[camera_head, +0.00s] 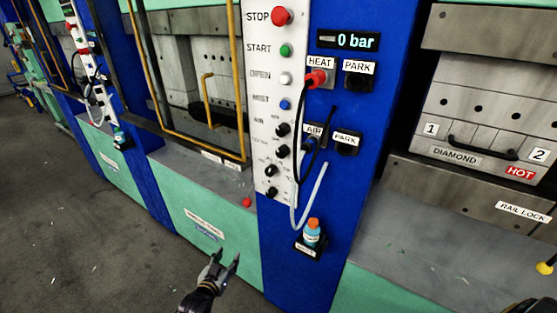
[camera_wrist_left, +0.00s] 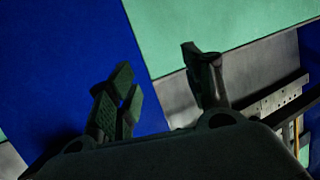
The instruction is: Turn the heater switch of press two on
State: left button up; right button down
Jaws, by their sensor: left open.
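A white control panel (camera_head: 273,100) on the blue press column carries a red STOP button (camera_head: 282,16), a green START button (camera_head: 285,50), a white button, a blue button and several black knobs (camera_head: 282,130) below. The knob labels are too small to read surely, so I cannot tell which one is the heater switch. No press number is readable here. My left gripper (camera_head: 226,257) is open and empty, low in front of the green press base, well below the panel and apart from it. Its two spread fingers also show in the left wrist view (camera_wrist_left: 160,80).
A red plug sits in the HEAT socket (camera_head: 318,77); black and pale hoses hang beside the panel. A blue bottle (camera_head: 312,232) stands on a small black holder below. A DIAMOND mould (camera_head: 470,150) marked HOT sits at right. Open floor (camera_head: 80,230) lies left.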

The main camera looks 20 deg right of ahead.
pick_arm(q)
jog(key=s+d+r+t+h, duration=0.1)
jog(key=d+r+h, duration=0.15)
jog(key=r, duration=0.35)
jog(key=s+d+r+h, duration=0.1)
jog(key=d+r, duration=0.2)
jog(key=r, duration=0.3)
jog(key=s+d+r+t+h, duration=0.1)
jog(key=s+d+r, duration=0.15)
jog(key=r, duration=0.35)
jog(key=n+t+h, duration=0.1)
jog(key=h, duration=0.3)
send_near(280, 155)
jog(key=p+x, duration=0.1)
jog(key=x, duration=0.6)
jog(key=shift+w+d+r+p, duration=0.2)
jog(key=shift+w+d+p, duration=0.15)
jog(key=shift+w+d, duration=0.1)
jog(key=shift+w+d+r, duration=0.15)
jog(key=shift+w+d, duration=0.1)
pick_arm(e)
jog(key=shift+s+a+r, duration=0.5)
jog(key=shift+s+r, duration=0.3)
jog(key=shift+s, duration=0.05)
